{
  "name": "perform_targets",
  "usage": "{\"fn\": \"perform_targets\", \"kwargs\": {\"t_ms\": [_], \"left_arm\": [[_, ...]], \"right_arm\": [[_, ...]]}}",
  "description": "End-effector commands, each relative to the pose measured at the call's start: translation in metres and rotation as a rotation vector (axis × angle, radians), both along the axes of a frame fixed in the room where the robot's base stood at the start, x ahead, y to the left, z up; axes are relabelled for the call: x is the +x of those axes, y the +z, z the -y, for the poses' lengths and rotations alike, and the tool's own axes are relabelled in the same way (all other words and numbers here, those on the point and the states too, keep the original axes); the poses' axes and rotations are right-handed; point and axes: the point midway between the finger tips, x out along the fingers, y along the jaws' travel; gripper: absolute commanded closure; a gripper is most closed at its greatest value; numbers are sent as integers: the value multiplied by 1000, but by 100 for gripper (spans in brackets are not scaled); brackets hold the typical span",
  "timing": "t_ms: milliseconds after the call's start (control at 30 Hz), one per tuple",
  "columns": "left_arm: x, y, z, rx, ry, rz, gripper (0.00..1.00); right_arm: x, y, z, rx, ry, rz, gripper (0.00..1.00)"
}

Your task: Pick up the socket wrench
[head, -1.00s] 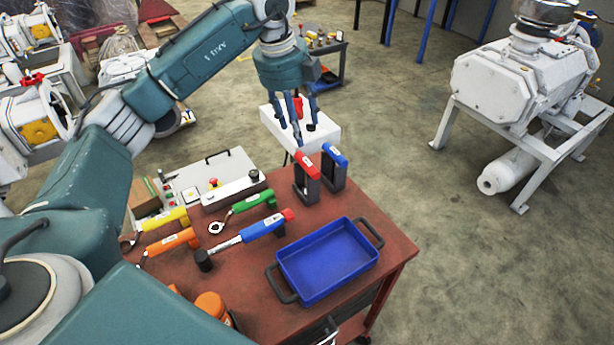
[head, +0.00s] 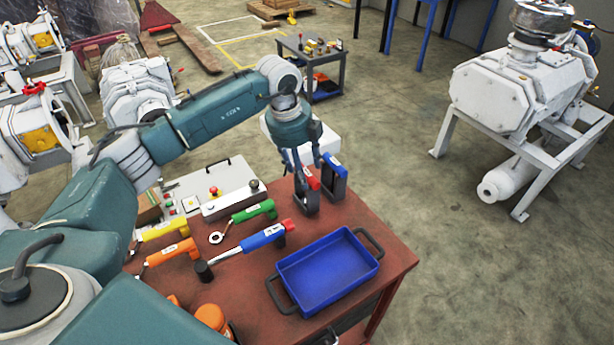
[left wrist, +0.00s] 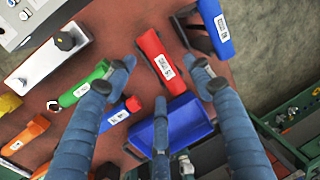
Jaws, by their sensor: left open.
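A tool with a blue handle, a red end, a silver shaft and a black socket-like head, which looks like the socket wrench (head: 262,238), lies on the red-brown table. Its handle also shows in the left wrist view (left wrist: 118,114), partly behind a finger. My left gripper (head: 304,160) is open above a red-handled tool (head: 312,182) with a black frame body, standing near the table's far edge. In the left wrist view my fingers (left wrist: 163,75) are spread around the red handle (left wrist: 155,50), apparently not gripping it. My right gripper is out of view.
A similar blue-handled tool (head: 334,163) stands right beside the red one. A blue tray (head: 330,272) is at the table's right. Green (head: 250,212), orange (head: 172,252) and yellow (head: 165,231) handled tools lie left. A control box (head: 232,202) is behind them.

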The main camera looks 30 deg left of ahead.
Motion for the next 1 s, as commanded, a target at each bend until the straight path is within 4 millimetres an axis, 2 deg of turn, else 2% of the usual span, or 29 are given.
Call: {"fn": "perform_targets", "kwargs": {"t_ms": [133,367,467,633,667,1000], "left_arm": [[2,-14,2,1,-1,-1,47],[3,-16,3,0,-1,1,47],[3,-16,3,0,-1,1,63],[3,-16,2,0,-1,1,97],[3,-16,2,0,-1,1,100],[4,-14,2,-1,-1,3,100]], "right_arm": [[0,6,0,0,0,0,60],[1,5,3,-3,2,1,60],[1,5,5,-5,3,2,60],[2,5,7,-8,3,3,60],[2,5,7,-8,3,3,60],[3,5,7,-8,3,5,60]]}}
